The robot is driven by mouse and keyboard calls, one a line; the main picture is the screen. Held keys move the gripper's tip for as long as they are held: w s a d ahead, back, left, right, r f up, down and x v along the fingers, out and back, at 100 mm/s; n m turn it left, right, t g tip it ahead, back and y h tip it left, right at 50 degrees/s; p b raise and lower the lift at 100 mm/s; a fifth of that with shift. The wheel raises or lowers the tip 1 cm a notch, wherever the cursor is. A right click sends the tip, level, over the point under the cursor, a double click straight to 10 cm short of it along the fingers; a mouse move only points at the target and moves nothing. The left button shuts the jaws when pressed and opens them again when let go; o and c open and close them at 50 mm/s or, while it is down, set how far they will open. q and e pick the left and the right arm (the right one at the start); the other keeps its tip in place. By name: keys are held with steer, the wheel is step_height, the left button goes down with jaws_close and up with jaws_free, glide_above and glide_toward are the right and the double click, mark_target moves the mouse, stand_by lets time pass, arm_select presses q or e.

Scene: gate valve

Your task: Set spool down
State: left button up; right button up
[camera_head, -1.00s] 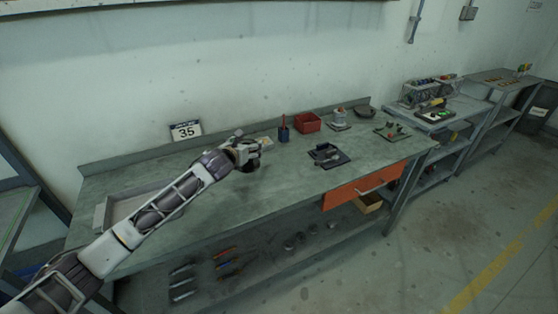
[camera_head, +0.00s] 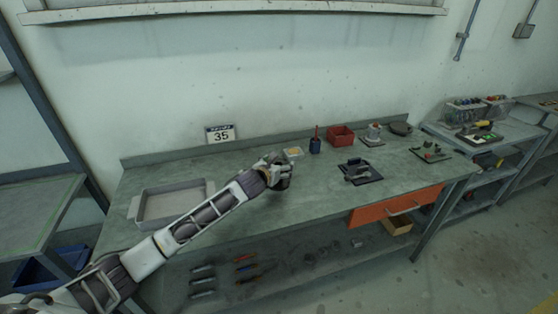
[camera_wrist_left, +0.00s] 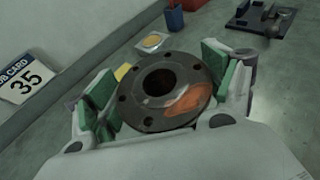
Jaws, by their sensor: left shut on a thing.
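My left gripper (camera_head: 281,174) is shut on the spool, a dark round flanged piece (camera_head: 284,183), above the middle of the workbench (camera_head: 250,215). In the left wrist view the spool shows its flange face (camera_wrist_left: 140,92), with a centre bore, bolt holes and an orange patch. The green-padded fingers of my left gripper (camera_wrist_left: 160,90) stand on either side of it. The spool's lower part is hidden, and I cannot tell whether it touches the bench. My right gripper is not in view.
A grey tray (camera_head: 133,207) lies to the left. A small yellow-topped item (camera_head: 293,152), blue cup (camera_head: 315,146) and red bin (camera_head: 341,137) stand behind. A dark plate with parts (camera_head: 376,177) lies to the right.

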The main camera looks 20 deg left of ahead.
arm_select(q)
steer(key=shift+f, duration=0.35)
steer(key=shift+f, duration=0.1)
steer(key=shift+f, duration=1.8)
steer(key=o, duration=1.9)
steer(key=shift+s+f, duration=0.1)
steer(key=shift+f, duration=0.15)
steer(key=shift+s+r, duration=0.15)
steer(key=shift+s, duration=0.1)
steer(key=shift+v, duration=5.7)
